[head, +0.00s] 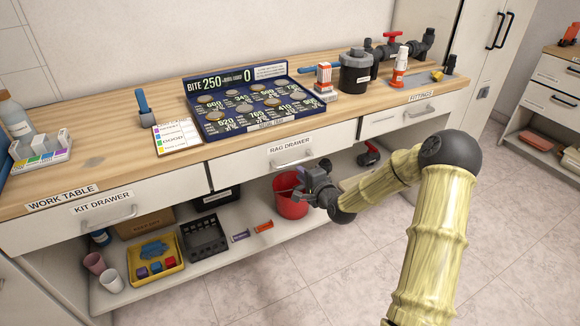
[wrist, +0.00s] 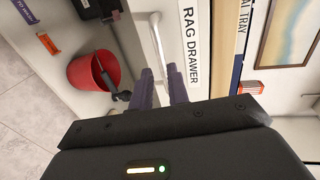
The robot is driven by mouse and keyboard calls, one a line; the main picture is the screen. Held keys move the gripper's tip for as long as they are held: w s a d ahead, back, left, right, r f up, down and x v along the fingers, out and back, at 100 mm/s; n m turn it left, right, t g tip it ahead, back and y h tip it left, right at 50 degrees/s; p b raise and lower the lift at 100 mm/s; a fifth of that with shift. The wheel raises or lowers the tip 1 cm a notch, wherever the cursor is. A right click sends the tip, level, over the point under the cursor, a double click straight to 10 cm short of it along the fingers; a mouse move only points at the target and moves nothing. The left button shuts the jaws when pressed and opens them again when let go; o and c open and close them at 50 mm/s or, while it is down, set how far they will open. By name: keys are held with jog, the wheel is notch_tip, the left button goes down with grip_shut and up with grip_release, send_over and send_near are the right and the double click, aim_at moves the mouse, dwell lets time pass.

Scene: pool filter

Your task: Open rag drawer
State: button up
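The rag drawer (head: 240,170) is the middle white drawer under the wooden worktop, with a RAG DRAWER label and a pale bar handle (head: 293,163). Its front looks flush with the neighbouring drawers, so it is closed. My gripper (head: 303,178) is just below and in front of the handle. In the wrist view, my gripper's two purple-grey fingers (wrist: 163,88) are apart with a gap between them.
A red bucket (head: 290,197) stands on the lower shelf just behind my gripper. The kit drawer (head: 150,198) and fittings drawer (head: 400,117) flank the rag drawer, both closed. A blue metal tray (head: 253,130) stands on the worktop above. The floor in front is clear.

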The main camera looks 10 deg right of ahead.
aim_at(291, 165)
jog(key=b+x, duration=0.1)
jog(key=x, duration=0.7)
jog(key=shift+w+a, duration=0.15)
jog(key=shift+w, duration=0.2)
jog(key=shift+c, duration=0.5)
grip_shut()
